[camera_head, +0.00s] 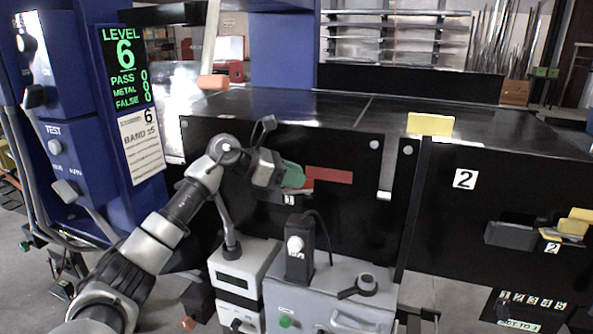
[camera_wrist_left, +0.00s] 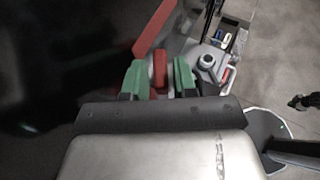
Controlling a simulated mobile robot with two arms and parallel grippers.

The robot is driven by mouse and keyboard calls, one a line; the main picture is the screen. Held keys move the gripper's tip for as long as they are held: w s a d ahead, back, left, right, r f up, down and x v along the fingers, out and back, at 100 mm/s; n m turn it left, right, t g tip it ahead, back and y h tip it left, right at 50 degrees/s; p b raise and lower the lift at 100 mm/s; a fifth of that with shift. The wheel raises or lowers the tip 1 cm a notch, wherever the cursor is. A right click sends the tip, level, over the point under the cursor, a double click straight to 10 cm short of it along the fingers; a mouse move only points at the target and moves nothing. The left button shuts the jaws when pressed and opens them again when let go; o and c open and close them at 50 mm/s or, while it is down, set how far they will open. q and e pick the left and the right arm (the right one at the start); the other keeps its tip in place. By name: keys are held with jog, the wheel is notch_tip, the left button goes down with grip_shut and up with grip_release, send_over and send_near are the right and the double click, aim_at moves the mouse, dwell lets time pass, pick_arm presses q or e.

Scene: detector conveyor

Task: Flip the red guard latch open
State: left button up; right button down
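The red guard latch (camera_head: 333,176) is a flat red bar lying about level on the black front panel, above the plate marked 1. My left gripper (camera_head: 296,176), with green fingertips, is at the bar's left end and hides that end. In the left wrist view, a red piece (camera_wrist_left: 160,70) stands between the green fingers (camera_wrist_left: 160,78) of my left gripper, with a narrow dark gap on each side. The red bar (camera_wrist_left: 155,28) slants away just beyond the fingertips. Whether a finger touches the red piece is hard to tell. My right gripper is not in view.
A grey box (camera_head: 330,300) with a black switch and a white meter box (camera_head: 240,270) stand below the latch. A blue cabinet with a LEVEL 6 display (camera_head: 126,60) is at left. A yellow block (camera_head: 430,124) sits on the conveyor edge.

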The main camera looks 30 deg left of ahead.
pick_arm(q)
jog(key=shift+w+d+f, duration=0.15)
jog(key=shift+w, duration=0.05)
grip_shut()
